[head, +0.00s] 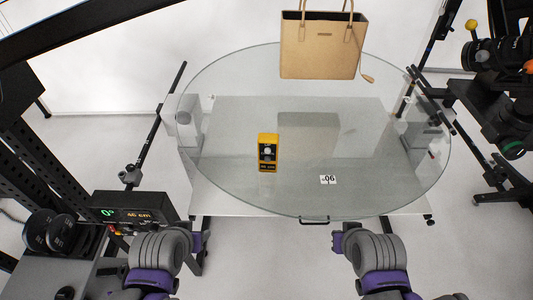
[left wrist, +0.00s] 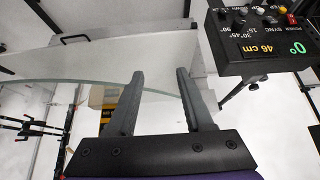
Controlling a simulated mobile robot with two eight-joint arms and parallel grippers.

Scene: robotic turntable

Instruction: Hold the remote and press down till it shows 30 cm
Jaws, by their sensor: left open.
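In the left wrist view a yellow object (left wrist: 97,96), likely the same remote, is partly hidden behind a finger. A black control box (head: 132,211) at the left shows 0° and 46 cm; the same box in the left wrist view (left wrist: 265,60) reads 46 cm. My left gripper (head: 202,242) is open and empty, short of the table's near edge; its fingers show in the left wrist view (left wrist: 158,78). My right gripper (head: 337,242) is also short of the edge; its fingers are unclear.
Black stands and camera gear (head: 490,100) are at the right. The glass between remote and near edge is clear.

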